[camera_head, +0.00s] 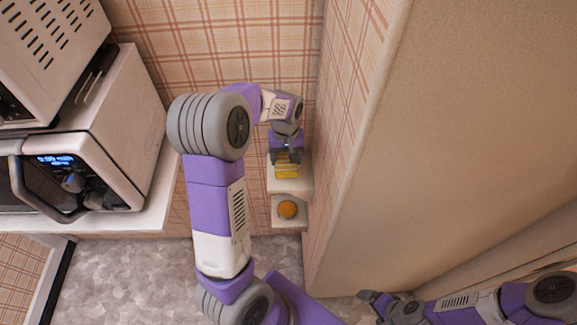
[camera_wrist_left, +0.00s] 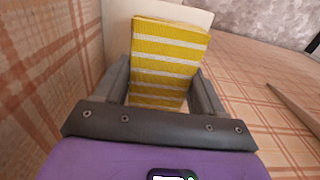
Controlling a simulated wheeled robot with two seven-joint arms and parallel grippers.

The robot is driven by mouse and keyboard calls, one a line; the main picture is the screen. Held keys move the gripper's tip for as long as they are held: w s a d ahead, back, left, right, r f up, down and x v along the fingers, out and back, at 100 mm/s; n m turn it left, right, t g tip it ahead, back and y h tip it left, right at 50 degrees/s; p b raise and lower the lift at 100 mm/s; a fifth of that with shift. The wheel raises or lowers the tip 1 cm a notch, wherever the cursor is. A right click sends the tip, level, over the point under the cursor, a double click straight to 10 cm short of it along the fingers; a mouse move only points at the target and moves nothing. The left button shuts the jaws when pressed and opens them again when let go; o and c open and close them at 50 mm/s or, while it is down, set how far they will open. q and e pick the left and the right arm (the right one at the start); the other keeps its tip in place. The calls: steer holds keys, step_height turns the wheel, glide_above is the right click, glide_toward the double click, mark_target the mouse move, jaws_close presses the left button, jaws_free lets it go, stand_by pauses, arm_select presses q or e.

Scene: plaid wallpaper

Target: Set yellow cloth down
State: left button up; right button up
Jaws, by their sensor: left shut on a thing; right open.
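The yellow cloth (camera_head: 287,172) is a folded block with white stripes. In the left wrist view the cloth (camera_wrist_left: 168,62) lies between the two fingers of my left gripper (camera_wrist_left: 160,92). My left gripper (camera_head: 286,157) is shut on it, beside the plaid wall and over a small pale shelf (camera_head: 304,181). The shelf's pale surface (camera_wrist_left: 118,12) shows behind the cloth in the wrist view. I cannot tell whether the cloth touches the shelf. My right gripper (camera_head: 371,299) is open and empty, low at the right, away from the cloth.
An orange round item (camera_head: 288,209) sits on a lower pale ledge just in front of the shelf. A plaid wall corner (camera_head: 345,110) stands close on the right. A white microwave oven (camera_head: 110,140) is on a counter at the left. Speckled floor lies below.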

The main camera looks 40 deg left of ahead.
mark_target(287, 166)
arm_select(q)
steer(key=shift+w+f+b, duration=0.1)
steer(key=shift+f+b, duration=0.6)
steer(key=shift+f, duration=1.85)
steer(key=shift+f, duration=0.2)
steer(key=o, duration=1)
steer(key=shift+o, duration=0.2)
steer(key=shift+r, duration=0.15)
step_height(287, 166, up, 12)
steer(key=p, duration=0.3)
steer(key=shift+r, duration=0.1)
